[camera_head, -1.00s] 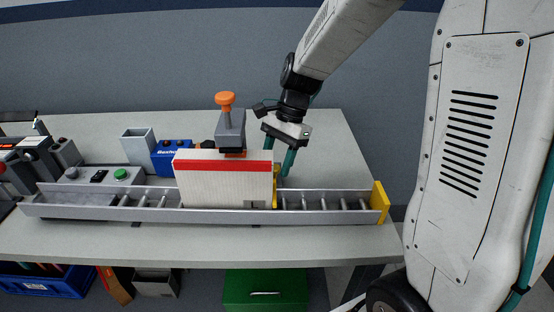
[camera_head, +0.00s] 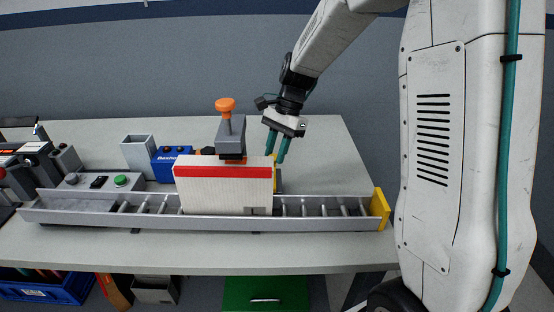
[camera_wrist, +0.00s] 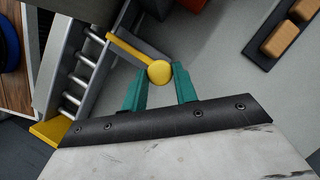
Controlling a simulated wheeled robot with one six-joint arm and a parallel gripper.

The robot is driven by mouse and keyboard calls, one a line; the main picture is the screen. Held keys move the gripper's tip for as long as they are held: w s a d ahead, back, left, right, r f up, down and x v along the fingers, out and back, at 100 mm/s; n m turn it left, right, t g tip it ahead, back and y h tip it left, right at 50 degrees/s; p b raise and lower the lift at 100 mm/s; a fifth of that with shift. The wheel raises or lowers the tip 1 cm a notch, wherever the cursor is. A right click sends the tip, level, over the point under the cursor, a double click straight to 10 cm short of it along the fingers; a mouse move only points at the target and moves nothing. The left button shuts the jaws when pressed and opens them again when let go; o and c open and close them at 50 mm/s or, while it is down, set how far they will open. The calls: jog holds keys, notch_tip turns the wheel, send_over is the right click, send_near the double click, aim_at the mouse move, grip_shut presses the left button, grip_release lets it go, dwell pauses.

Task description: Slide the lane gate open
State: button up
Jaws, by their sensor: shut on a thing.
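The yellow lane gate shows in the wrist view as a bar (camera_wrist: 132,52) with a round knob (camera_wrist: 159,71). The bar's far end is at the lane's side rail. In the head view a small yellow part of the gate (camera_head: 276,160) shows behind the carton's right end; the rest is hidden. My gripper (camera_head: 275,157) is behind the lane, its green fingers pointing down. In the wrist view my gripper (camera_wrist: 158,73) is shut on the knob, one finger on each side. The white carton with a red stripe (camera_head: 222,192) stands upright in the roller lane (camera_head: 320,223).
A yellow end stop (camera_head: 380,208) closes the lane's right end. A grey block with an orange knob (camera_head: 225,105) stands behind the carton. A blue box (camera_head: 170,163) and a green-button panel (camera_head: 100,181) are to the left. Bench space behind the lane at right is clear.

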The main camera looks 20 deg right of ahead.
jog(key=shift+w+r, duration=0.15)
jog(key=shift+w, duration=0.1)
jog(key=o, duration=1)
jog(key=shift+d, duration=0.1)
jog(key=v, duration=0.7)
jog(key=shift+d+r, duration=0.15)
jog(key=shift+r, duration=0.15)
jog(key=shift+s, duration=0.1)
dwell(4.4)
jog(key=s+r+n+t+h, duration=0.1)
jog(key=s+n, duration=0.3)
jog(key=s, duration=0.6)
jog(key=s+a+r+n+t+h, duration=0.1)
jog(key=s+n, duration=0.4)
jog(key=s, duration=0.5)
jog(key=s+r+n+t+h, duration=0.1)
jog(key=s+n, duration=0.3)
jog(key=s, duration=0.7)
jog(key=shift+a+r+h, duration=0.35)
jog(key=shift+r+h, duration=0.25)
jog(key=shift+r, duration=0.05)
